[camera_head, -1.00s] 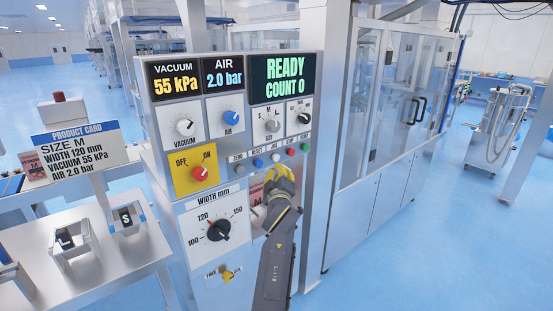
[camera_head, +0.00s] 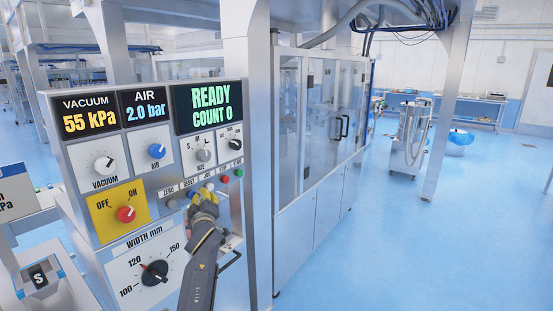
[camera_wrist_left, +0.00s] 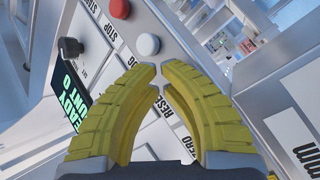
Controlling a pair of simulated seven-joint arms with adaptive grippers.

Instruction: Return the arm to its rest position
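My left gripper (camera_head: 205,192) has yellow ribbed fingers on a dark grey arm. It is in front of the machine's control panel (camera_head: 205,272), just below the button row. In the left wrist view the fingertips (camera_wrist_left: 159,68) nearly meet. I see nothing held between them. The white button (camera_wrist_left: 147,44) and red button (camera_wrist_left: 120,8) lie beyond the tips there. The fingers partly cover the RESET and ZERO labels. I cannot tell whether the fingers touch the panel. My right gripper is not in view.
The display (camera_head: 208,106) reads READY, COUNT 0. A red knob (camera_head: 126,214) and the WIDTH dial (camera_head: 154,272) are left of my arm. A glass-doored cabinet (camera_head: 315,130) stands behind at right. Open blue floor (camera_head: 420,250) lies at right. A labelled S bin (camera_head: 40,278) is at lower left.

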